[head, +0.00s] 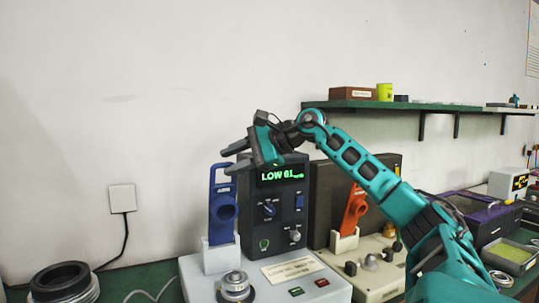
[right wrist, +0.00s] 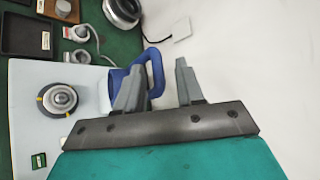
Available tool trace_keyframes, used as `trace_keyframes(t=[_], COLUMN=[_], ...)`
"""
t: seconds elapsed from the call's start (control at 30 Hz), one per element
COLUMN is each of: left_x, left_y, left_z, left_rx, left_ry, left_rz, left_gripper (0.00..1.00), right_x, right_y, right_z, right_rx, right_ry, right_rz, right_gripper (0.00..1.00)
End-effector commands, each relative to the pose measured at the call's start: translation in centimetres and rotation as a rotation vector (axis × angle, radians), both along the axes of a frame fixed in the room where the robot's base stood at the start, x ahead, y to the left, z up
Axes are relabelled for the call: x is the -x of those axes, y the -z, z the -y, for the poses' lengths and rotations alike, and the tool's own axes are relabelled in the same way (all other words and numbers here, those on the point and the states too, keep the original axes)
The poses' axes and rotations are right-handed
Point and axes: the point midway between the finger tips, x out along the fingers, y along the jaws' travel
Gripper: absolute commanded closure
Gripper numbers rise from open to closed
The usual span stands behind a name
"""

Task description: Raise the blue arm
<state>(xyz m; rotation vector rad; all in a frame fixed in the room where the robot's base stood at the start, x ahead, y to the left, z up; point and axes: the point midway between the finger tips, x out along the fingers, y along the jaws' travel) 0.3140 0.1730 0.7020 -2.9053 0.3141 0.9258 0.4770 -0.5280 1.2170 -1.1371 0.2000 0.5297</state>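The blue arm (head: 222,205) stands upright in a white holder (head: 220,254) on the left side of a grey machine (head: 270,272). In the right wrist view, the gripper (right wrist: 160,78) is open, and one finger covers part of the blue arm (right wrist: 157,66). I cannot tell whether they touch. My left gripper is in neither view.
The machine has a dark panel with a green "LOW" display (head: 281,174) and a round metal knob (head: 235,285) in front. An orange arm (head: 355,212) stands in another white holder to the right. Black and metal rings (head: 62,280) lie at left. A green shelf (head: 400,105) hangs behind.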

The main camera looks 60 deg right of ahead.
Motion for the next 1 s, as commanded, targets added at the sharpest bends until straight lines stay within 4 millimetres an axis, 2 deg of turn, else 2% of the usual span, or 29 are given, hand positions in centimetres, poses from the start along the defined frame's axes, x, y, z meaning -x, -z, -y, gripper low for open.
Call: trace_keyframes(t=[0.07, 0.3, 0.43, 0.63, 1.0], left_x=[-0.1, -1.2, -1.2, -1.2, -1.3], left_y=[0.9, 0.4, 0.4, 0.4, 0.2], left_z=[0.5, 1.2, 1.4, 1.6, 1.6], left_rx=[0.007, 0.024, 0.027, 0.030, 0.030], left_ry=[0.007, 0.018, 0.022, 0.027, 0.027], left_rz=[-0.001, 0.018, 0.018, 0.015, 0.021], left_gripper=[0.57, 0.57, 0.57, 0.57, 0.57], right_x=[1.4, 5.9, 7.6, 8.7, 8.7], right_y=[-0.4, -2.9, -3.9, -4.5, -4.6], right_z=[0.4, 1.8, 2.3, 2.6, 2.6], right_rx=[-0.004, -0.002, -0.001, 0.000, 0.000], right_ry=[-0.001, -0.002, -0.003, -0.004, -0.005], right_rz=[0.010, 0.009, 0.010, 0.008, 0.007], right_gripper=[0.62, 0.62, 0.62, 0.62, 0.62])
